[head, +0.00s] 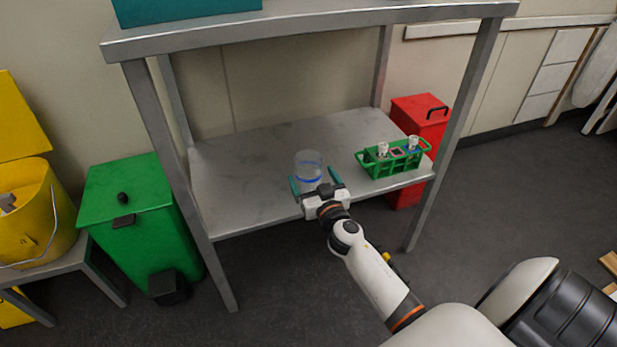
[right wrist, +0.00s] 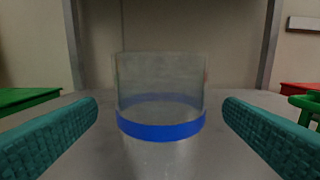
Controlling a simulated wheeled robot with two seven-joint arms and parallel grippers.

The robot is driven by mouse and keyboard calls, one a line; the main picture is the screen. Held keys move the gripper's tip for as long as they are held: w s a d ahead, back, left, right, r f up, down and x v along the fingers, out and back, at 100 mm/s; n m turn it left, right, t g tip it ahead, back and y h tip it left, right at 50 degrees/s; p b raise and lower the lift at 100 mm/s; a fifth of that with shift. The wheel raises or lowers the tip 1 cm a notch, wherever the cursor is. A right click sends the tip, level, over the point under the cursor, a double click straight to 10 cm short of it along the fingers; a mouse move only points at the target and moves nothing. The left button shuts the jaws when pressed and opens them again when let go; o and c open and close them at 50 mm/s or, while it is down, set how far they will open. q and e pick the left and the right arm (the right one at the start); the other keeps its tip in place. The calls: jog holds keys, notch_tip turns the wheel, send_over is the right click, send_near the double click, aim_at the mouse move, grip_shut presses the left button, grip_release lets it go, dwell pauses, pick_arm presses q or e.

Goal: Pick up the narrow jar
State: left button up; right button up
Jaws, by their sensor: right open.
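The narrow jar (head: 308,167) is clear, with a blue band around it, and stands upright on the lower shelf of the metal table. It also shows in the middle of the right wrist view (right wrist: 160,110). My right gripper (head: 315,183) is open, with one teal finger on each side of the jar. In the right wrist view there is a gap between each finger and the jar, and the jar's lower part runs out of the picture. My left gripper is not in view.
A green rack (head: 395,158) holding small white-capped items stands to the right on the same lower shelf (head: 240,165). The upper shelf (head: 300,27) is overhead, with a teal object on it. Table legs, a green bin (head: 130,215) and a red bin (head: 420,115) flank the shelf.

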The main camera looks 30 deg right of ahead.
aim_at(304, 163)
jog(key=x, duration=0.4)
jog(key=shift+s, duration=0.1)
jog(key=c, duration=1.1)
